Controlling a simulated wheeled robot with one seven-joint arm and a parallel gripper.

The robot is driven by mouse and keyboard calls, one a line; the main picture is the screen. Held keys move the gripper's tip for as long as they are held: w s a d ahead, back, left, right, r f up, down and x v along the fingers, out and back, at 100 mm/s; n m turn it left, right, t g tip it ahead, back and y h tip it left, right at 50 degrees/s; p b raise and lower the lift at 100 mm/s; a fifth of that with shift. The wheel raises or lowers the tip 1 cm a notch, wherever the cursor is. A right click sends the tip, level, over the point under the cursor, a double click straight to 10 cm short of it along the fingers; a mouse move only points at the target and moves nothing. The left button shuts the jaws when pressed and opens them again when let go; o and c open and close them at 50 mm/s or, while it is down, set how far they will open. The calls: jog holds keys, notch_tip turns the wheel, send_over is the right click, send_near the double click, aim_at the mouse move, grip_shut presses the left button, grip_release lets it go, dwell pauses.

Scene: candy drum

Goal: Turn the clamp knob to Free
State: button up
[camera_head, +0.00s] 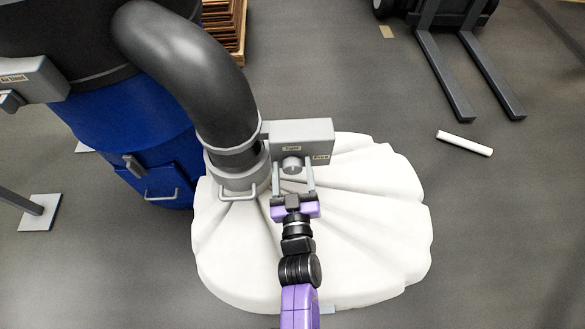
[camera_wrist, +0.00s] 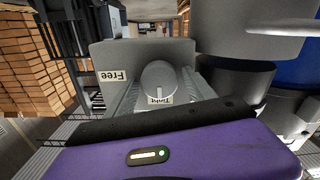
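The clamp box (camera_head: 316,131) is a grey block beside the metal collar of the black hose. Its face carries a "Tight" label (camera_head: 292,149) and a "Free" label (camera_head: 320,157). The round grey knob (camera_head: 291,165) stands out from this face. In the wrist view, the knob (camera_wrist: 158,76) has a pale mark pointing at the "Tight" label (camera_wrist: 165,100); the "Free" label (camera_wrist: 111,76) is to its left. My gripper (camera_head: 292,174) is open, its two fingers on either side of the knob with gaps visible. Whether a fingertip touches it I cannot tell.
The black hose (camera_head: 190,70) and its collar (camera_head: 238,165) with a handle are close on the left. A large white bag (camera_head: 370,210) lies below. A blue drum (camera_head: 150,130) stands at left. A white roll (camera_head: 464,143) and forklift forks (camera_head: 470,75) are on the floor at right.

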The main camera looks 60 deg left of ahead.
jog(key=c, duration=1.1)
jog(key=shift+r+m, duration=0.1)
jog(key=shift+m, duration=0.2)
jog(key=m+p, duration=0.2)
jog(key=m, duration=0.1)
jog(key=shift+w+d+m, duration=0.1)
jog(key=shift+m, duration=0.2)
jog(key=m+p, duration=0.2)
jog(key=m, duration=0.2)
jog(key=m+p, duration=0.1)
jog(key=m, duration=0.4)
jog(key=shift+w, duration=0.15)
jog(key=m, duration=0.4)
jog(key=shift+f+m, duration=0.25)
jog(key=shift+m, duration=0.05)
